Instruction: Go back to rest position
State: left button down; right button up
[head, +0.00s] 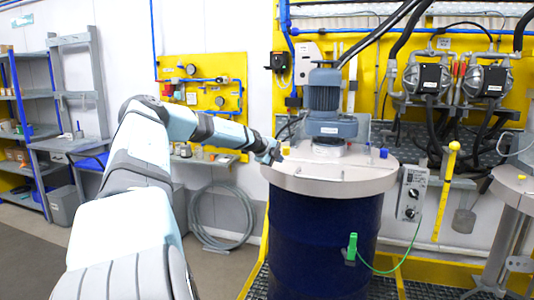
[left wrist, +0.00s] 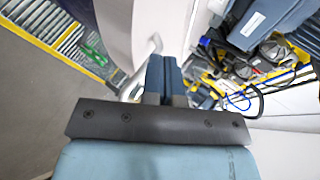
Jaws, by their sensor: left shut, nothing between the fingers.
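My left arm reaches from the lower left of the head view toward the drum. My left gripper (head: 273,152) is at the left edge of the drum's pale lid (head: 325,170), close to the motor-driven agitator (head: 325,105) on top. Whether it touches the lid is unclear. In the left wrist view the two dark fingers (left wrist: 164,78) are together, with nothing between them. The blue drum (head: 320,240) stands upright under the lid. My right gripper is in neither view.
A control box (head: 411,193) with knobs hangs right of the drum. A green clamp (head: 352,247) with a cable is on the drum's side. Yellow panels with pumps (head: 430,78) are behind. Shelves (head: 25,130) stand at left. A coiled hose (head: 222,215) leans on the wall.

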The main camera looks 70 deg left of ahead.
pick_arm(q)
jog(key=f+v, duration=0.1)
jog(key=v, duration=0.5)
jog(key=shift+s+d+r+b, duration=0.25)
jog(key=shift+s+d+b, duration=0.15)
jog(key=shift+s, duration=0.15)
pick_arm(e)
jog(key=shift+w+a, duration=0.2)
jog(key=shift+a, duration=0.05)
